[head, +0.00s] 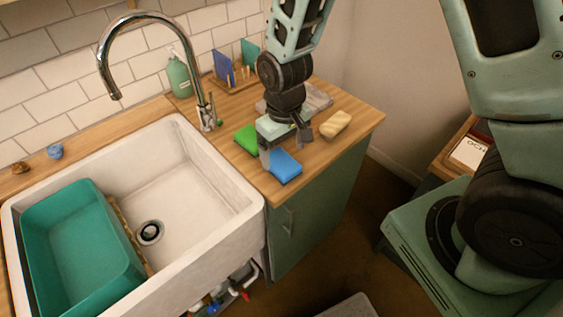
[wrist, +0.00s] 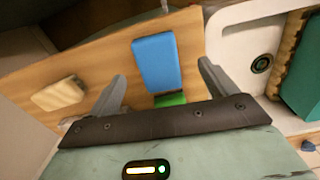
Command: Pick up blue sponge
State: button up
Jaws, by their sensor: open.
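The blue sponge (head: 285,167) lies flat on the wooden counter right of the sink, near the counter's front edge. My gripper (head: 285,150) is above the counter, pointing down, close to the blue sponge. In the wrist view the blue sponge (wrist: 157,63) shows ahead of and between the two spread fingers of my gripper (wrist: 163,85), with nothing held. A green sponge (head: 246,138) lies behind the blue one, partly hidden by my gripper; its edge also shows in the wrist view (wrist: 170,99). Whether a finger touches the blue sponge I cannot tell.
A tan sponge (head: 335,124) lies to the right on the counter. The white sink (head: 190,215) with a teal basin (head: 75,250) is at left. A soap bottle (head: 178,76), a rack (head: 238,83) and a grey tray (head: 318,98) stand at the back.

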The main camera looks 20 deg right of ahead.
aim_at(284, 164)
jog(key=shift+w+d+f+p, duration=0.1)
jog(key=shift+f+p, duration=0.35)
jog(key=shift+f, duration=1)
jog(key=shift+w+d+f+p, duration=0.1)
jog(key=shift+f+p, duration=0.35)
jog(key=shift+f, duration=0.95)
jog(key=shift+c, duration=0.4)
jog(key=c, duration=1)
